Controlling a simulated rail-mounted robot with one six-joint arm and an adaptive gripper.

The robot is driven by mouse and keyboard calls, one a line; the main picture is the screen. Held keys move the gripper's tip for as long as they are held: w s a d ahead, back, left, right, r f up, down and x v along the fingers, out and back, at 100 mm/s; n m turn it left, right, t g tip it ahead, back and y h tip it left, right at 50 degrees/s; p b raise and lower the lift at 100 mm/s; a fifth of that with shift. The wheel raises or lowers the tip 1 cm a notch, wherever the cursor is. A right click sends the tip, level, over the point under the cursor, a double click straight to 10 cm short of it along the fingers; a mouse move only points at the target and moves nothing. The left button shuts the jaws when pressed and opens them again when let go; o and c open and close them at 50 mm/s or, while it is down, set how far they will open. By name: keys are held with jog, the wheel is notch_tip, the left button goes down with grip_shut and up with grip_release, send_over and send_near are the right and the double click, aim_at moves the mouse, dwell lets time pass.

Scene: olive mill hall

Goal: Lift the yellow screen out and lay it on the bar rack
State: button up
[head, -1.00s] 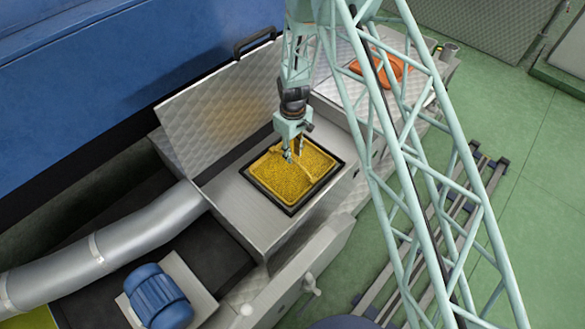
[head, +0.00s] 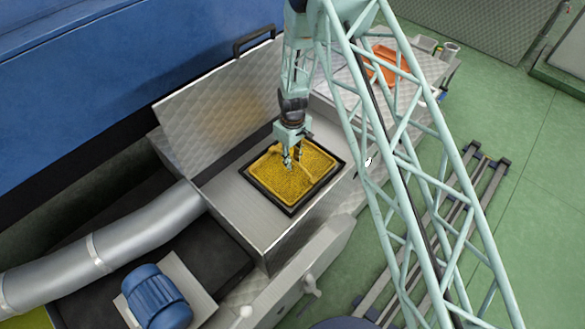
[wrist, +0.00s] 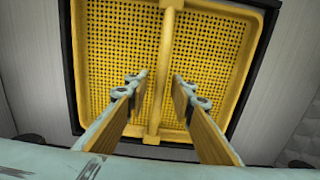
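The yellow screen (head: 280,185) is a perforated tray with a raised rim. It sits in a dark-framed opening (head: 291,211) in the top of a grey metal machine. A yellow bar (wrist: 167,40) runs across its middle in the wrist view. My gripper (head: 293,164) is over the screen and points down. In the wrist view my gripper (wrist: 159,78) is open, with one finger on each side of the bar and a gap to it on both sides. I cannot tell how deep the fingertips reach. Long parallel bars (head: 447,222) low on the right may be the bar rack; my arm partly hides them.
A raised metal lid (head: 210,105) with a black handle stands behind the opening. An orange item (head: 384,64) lies on the machine's far end. A silver pipe (head: 120,240) and a blue motor (head: 156,298) are at the lower left. Green floor is clear at the right.

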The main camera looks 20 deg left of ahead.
jog(key=shift+c, duration=0.2)
grip_shut()
jog(key=shift+r, duration=0.15)
jog(key=shift+r+p, duration=0.95)
jog(key=shift+r, duration=3.9)
